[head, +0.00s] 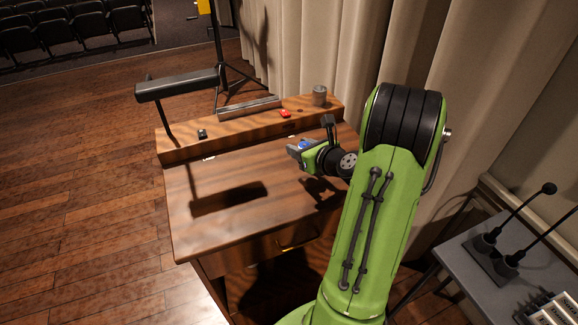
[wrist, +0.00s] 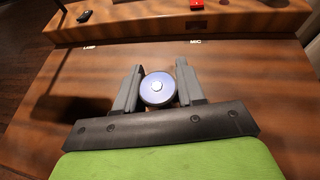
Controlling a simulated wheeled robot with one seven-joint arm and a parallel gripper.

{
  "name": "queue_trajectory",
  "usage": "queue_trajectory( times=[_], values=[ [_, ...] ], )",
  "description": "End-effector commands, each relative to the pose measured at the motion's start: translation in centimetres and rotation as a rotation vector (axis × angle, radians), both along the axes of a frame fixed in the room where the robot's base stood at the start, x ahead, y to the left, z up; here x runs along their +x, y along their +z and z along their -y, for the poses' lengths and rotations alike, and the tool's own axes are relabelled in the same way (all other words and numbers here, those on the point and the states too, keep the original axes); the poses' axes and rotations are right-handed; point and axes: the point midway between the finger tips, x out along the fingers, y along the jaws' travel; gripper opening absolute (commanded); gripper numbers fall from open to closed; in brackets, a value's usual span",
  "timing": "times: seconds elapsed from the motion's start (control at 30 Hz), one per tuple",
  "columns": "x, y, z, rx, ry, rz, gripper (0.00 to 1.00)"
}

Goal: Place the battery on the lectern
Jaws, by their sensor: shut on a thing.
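My gripper (head: 298,149) is shut on the battery (wrist: 157,90), a round thing with a blue-violet end and a pale centre knob. The battery sits between the two grey fingers in the wrist view, and a bit of its blue shows in the head view (head: 305,145). The gripper holds it above the sloped wooden top of the lectern (head: 270,210). In the head view the gripper is over the right half of that top, with a shadow below it. The wrist view shows bare wood around the battery; the height gap is hard to judge.
A grey table with microphones (head: 484,242) stands at right. The lectern top's left and front are clear.

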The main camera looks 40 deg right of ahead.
Motion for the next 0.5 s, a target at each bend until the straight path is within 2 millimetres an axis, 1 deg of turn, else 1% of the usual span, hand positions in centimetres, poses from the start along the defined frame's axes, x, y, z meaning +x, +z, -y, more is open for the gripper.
queue_trajectory(
  times=[0.03, 0.17, 0.3, 0.37, 0.5],
  values=[
    [0.0, -1.3, 0.0, 0.004, -0.001, 0.001, 0.03],
    [0.1, -2.8, 0.0, 0.001, 0.001, 0.002, 0.03],
    [0.1, -5.4, -0.1, 0.003, 0.001, 0.001, 0.03],
    [0.1, -5.6, 0.0, 0.001, 0.001, 0.002, 0.03],
    [0.1, -5.4, 0.0, -0.002, 0.001, 0.003, 0.03]
  ],
)
